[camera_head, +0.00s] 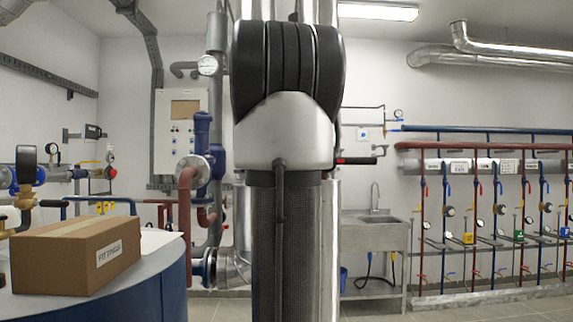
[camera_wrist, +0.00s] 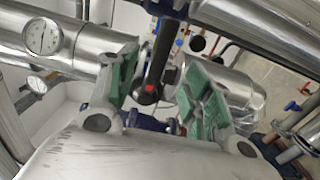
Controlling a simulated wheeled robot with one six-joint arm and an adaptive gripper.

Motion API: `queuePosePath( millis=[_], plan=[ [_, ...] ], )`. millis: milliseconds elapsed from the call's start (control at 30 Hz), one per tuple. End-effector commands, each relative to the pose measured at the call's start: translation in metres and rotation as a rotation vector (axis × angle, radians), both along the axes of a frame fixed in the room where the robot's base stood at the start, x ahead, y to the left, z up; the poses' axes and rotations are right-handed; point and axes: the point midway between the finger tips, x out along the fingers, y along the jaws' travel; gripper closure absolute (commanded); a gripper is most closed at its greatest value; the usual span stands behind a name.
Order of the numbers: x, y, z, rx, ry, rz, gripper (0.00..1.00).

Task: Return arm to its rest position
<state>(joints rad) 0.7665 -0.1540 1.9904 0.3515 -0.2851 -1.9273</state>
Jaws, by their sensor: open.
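My gripper (camera_wrist: 160,82) shows in the wrist view, its two grey fingers with green pads spread wide apart. A black lever handle (camera_wrist: 160,55) with a red spot near its end shows in the gap between the fingers. I see no finger closed on it, and I cannot tell how far beyond the fingertips it is. In the head view my arm (camera_head: 285,130) stands upright across the middle and hides what is behind it. My gripper does not show there.
Silver pipes with a round gauge (camera_wrist: 42,36) lie close around the gripper in the wrist view. In the head view, a cardboard box (camera_head: 75,255) sits on a round blue-sided table (camera_head: 160,285) at left. A steel sink (camera_head: 372,232) and a pipe manifold (camera_head: 490,165) stand at right.

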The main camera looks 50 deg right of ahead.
Motion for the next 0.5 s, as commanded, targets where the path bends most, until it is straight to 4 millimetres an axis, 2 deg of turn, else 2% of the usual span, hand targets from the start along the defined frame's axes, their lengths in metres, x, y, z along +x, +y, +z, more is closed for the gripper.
queuePosePath(
  millis=[500],
  plan=[
    [0.0006,-0.0001,-0.0011,0.043,-0.042,0.002,0.50]
  ],
)
